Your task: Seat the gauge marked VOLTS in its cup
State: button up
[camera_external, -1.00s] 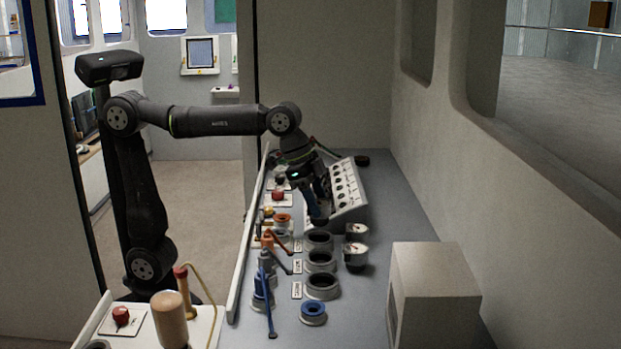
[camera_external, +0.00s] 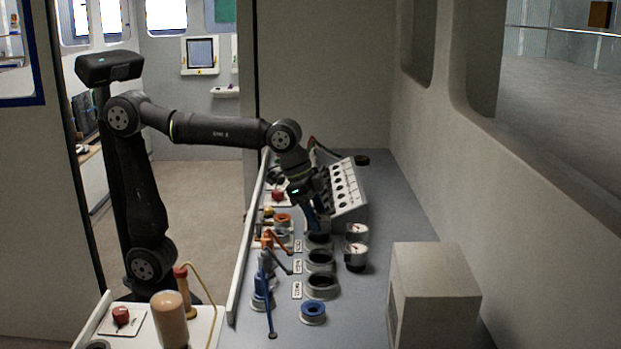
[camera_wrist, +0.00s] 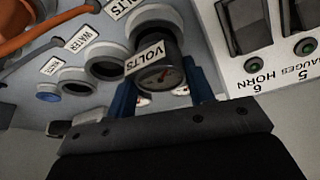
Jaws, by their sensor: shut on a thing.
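The VOLTS gauge (camera_wrist: 162,76), a dark round body with a white tag and a dial, is held between the blue fingers of my gripper (camera_wrist: 165,88). In the external view my gripper (camera_external: 315,218) is low over the far cup of the row. In the wrist view that cup (camera_wrist: 146,14), a grey ring beside a VOLTS label (camera_wrist: 120,7), lies just behind the gauge. The gauge overlaps part of its opening, and I cannot tell whether they touch. In the external view the far cup (camera_external: 319,246) is partly hidden by the gripper.
Two more cups (camera_external: 320,261) (camera_external: 322,286) stand nearer in the row; one has a WATER label (camera_wrist: 77,43). Two loose gauges (camera_external: 357,231) (camera_external: 355,257) stand to the right. A sloped switch panel (camera_external: 348,190) is close behind the gripper. Levers and valves line the left.

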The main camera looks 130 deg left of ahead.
jog(key=shift+f, duration=0.8)
jog(key=shift+f, duration=0.15)
jog(key=o, duration=1.1)
jog(key=shift+o, duration=0.2)
jog(key=v, duration=1.7)
